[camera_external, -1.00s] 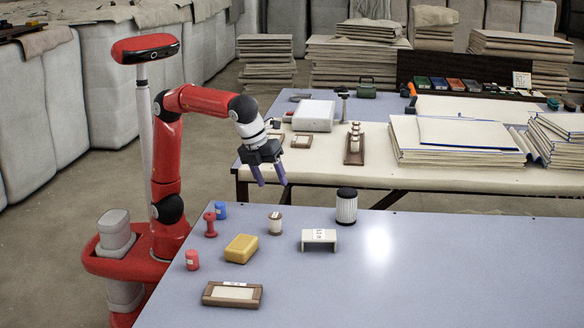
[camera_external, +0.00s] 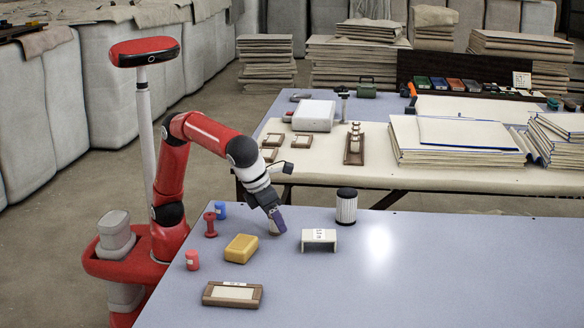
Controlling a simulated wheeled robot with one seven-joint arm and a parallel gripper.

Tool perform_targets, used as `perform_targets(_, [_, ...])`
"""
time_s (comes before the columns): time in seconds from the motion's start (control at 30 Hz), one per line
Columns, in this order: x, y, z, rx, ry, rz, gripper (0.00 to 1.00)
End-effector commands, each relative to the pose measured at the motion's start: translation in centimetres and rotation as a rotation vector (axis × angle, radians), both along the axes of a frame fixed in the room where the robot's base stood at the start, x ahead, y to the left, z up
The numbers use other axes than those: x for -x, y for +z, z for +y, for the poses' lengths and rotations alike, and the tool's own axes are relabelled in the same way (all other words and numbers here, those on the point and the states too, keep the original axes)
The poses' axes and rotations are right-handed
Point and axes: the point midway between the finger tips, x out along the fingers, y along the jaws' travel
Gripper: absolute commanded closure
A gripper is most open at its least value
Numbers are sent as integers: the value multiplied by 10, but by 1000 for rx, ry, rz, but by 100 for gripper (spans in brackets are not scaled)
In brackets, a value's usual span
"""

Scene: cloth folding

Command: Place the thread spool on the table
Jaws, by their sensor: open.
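A small pale spool with a brown top, likely the thread spool (camera_external: 272,228), stands on the blue-grey table (camera_external: 430,270). The fingers hide most of the spool. The jaws are open; whether a finger touches the spool cannot be told. A red, waisted, spool-like piece (camera_external: 210,225) stands to the left, apart from my gripper.
Near the spool are a yellow block (camera_external: 241,249), a white bracket-shaped block (camera_external: 319,239) and a dark-capped ribbed cylinder (camera_external: 346,206). The table's right side is clear.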

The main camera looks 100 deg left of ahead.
Motion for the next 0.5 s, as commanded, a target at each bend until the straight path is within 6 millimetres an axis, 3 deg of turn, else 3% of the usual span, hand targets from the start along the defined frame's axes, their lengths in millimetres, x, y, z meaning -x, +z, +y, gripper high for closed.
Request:
perform_targets(0.3, [-2, -5, 1, 2, -1, -1, 44])
perform_targets(0.5, [-2, -5, 1, 2, 0, -1, 70])
